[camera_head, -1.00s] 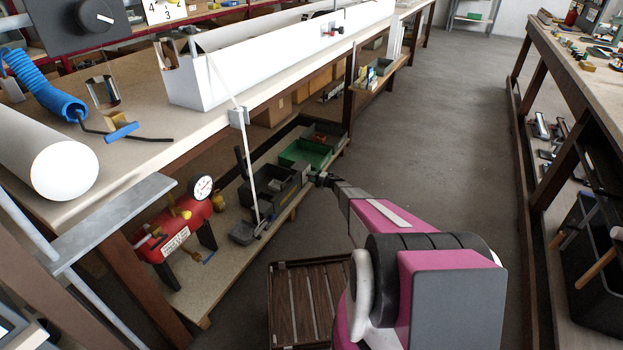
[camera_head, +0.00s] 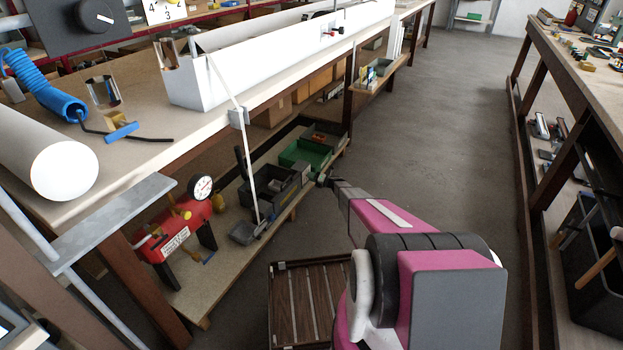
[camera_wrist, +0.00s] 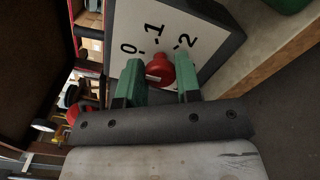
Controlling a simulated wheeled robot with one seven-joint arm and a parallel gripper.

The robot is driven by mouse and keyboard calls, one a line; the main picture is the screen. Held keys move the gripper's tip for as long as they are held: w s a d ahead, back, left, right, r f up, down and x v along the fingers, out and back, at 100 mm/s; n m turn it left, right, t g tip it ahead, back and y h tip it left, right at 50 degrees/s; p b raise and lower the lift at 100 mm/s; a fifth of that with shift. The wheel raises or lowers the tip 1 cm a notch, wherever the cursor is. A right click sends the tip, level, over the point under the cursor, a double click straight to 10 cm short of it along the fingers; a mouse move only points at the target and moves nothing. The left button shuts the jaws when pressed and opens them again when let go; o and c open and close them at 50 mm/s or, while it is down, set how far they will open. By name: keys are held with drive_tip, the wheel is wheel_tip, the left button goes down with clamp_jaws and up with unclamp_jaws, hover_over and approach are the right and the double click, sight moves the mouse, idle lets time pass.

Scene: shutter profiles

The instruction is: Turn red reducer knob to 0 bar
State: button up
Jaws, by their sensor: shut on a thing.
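The red reducer knob (camera_wrist: 160,69) is in the wrist view, on a white scale plate (camera_wrist: 205,28) marked 0, 1 and 2 with short tick marks. The 0 stands at the left, the 1 above the knob and the 2 at the right. My gripper (camera_wrist: 161,80) has its green fingers on either side of the knob, shut on it. I cannot tell which number the knob points to. In the head view my arm reaches forward to the lower shelf, and the knob cannot be made out.
A red tank (camera_head: 165,238) with a round gauge (camera_head: 201,187) stands on the lower shelf (camera_head: 200,295) at the left. Dark and green bins (camera_head: 304,153) sit further back. A slatted wooden crate (camera_head: 300,300) is beside my arm. The aisle floor (camera_head: 430,110) is clear.

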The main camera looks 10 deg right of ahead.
idle(0.3)
drive_tip(key=o, duration=0.9)
drive_tip(key=shift+s+d, duration=0.15)
drive_tip(key=v, duration=1)
drive_tip(key=shift+s+d, duration=0.15)
drive_tip(key=shift+d, duration=0.05)
drive_tip(key=s+d+r+m+t+h, duration=0.1)
drive_tip(key=s+r+m+t+h, duration=0.1)
drive_tip(key=s+r+m+h, duration=0.65)
drive_tip(key=s+d+r+m+t+h, duration=0.1)
drive_tip(key=r+m+h, duration=0.5)
drive_tip(key=r+m, duration=0.65)
drive_tip(key=s+a+r+m+g, duration=0.3)
drive_tip(key=s+r+m+g, duration=0.1)
drive_tip(key=s, duration=0.9)
drive_tip(key=s+a+r+m+g, duration=0.4)
drive_tip(key=s+r+m+g, duration=0.1)
drive_tip(key=s, duration=0.9)
drive_tip(key=s+a+r+m+g, duration=0.4)
drive_tip(key=s+r+m, duration=0.1)
drive_tip(key=s, duration=0.9)
drive_tip(key=shift+s+r+g, duration=0.2)
drive_tip(key=shift+r+g, duration=0.1)
drive_tip(key=shift+r, duration=0.2)
